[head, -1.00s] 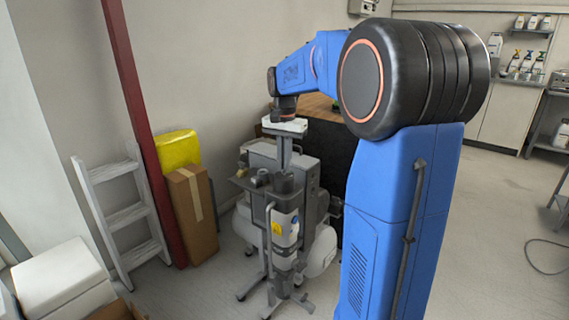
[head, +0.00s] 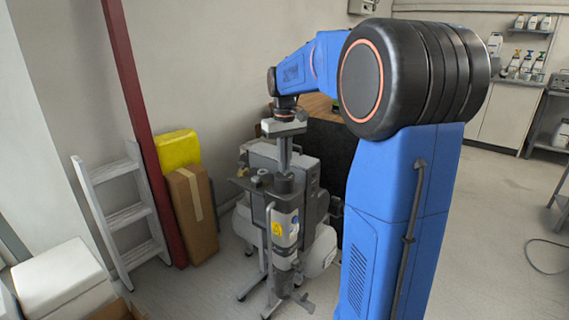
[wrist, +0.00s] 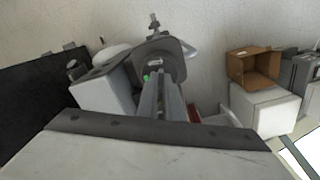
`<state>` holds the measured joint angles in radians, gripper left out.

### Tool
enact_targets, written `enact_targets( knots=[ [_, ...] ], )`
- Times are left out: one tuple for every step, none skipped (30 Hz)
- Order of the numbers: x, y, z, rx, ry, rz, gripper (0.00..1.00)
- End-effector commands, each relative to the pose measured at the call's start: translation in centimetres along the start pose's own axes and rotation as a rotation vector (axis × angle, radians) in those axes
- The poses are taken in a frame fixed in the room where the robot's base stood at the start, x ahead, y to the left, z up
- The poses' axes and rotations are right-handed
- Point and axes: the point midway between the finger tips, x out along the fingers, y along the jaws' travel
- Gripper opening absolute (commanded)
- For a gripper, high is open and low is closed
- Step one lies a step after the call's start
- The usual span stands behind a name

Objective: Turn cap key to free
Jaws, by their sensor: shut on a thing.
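The dental compressor unit (head: 285,225) stands upright on a legged stand, with grey housings and a light cylinder bearing a yellow label. My gripper (head: 284,172) points straight down onto the dark round top of this unit. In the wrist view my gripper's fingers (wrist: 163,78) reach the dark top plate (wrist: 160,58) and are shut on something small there. I take it to be the cap key, but the fingers hide it and its angle cannot be read. A small green spot (wrist: 146,77) shows beside the fingers.
A grey box-like housing (head: 262,155) stands close behind the fingers. A white ladder (head: 125,215), a red post (head: 140,120), a cardboard box (head: 192,212) and a yellow bundle (head: 178,150) are on the left. The floor at right is mostly clear.

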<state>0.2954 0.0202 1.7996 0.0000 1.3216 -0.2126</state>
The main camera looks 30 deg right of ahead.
Motion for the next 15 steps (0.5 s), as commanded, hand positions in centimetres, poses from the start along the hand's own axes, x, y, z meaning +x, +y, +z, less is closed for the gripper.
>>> enact_targets(
  knots=[
    [0.03, 0.0, 0.0, -0.04, -0.001, 0.0, 0.0],
    [0.03, 0.0, 0.0, -0.067, 0.0, 0.0, 0.0],
    [0.03, 0.0, 0.0, -0.101, -0.001, 0.0, 0.0],
    [0.03, 0.0, 0.01, -0.127, -0.001, 0.0, 0.0],
    [0.03, 0.0, 0.0, -0.151, -0.001, 0.0, 0.0],
    [0.03, 0.0, 0.0, -0.183, -0.001, 0.0, 0.0],
    [0.03, 0.0, 0.0, -0.205, -0.001, 0.0, 0.0],
    [0.03, 0.0, 0.0, -0.227, -0.001, 0.0, 0.0],
    [0.03, 0.0, 0.0, -0.255, -0.001, 0.0, 0.0],
    [0.03, 0.0, 0.0, -0.274, -0.001, 0.0, 0.0],
    [0.03, 0.0, 0.0, -0.292, -0.001, 0.0, 0.0],
    [0.03, 0.0, 0.0, -0.315, -0.001, 0.0, 0.0],
    [0.03, 0.0, 0.0, -0.331, -0.001, 0.0, 0.0],
    [0.03, 0.0, 0.0, -0.346, -0.001, 0.0, 0.0],
    [0.03, 0.0, 0.0, -0.363, -0.001, 0.0, 0.0]
  ],
)
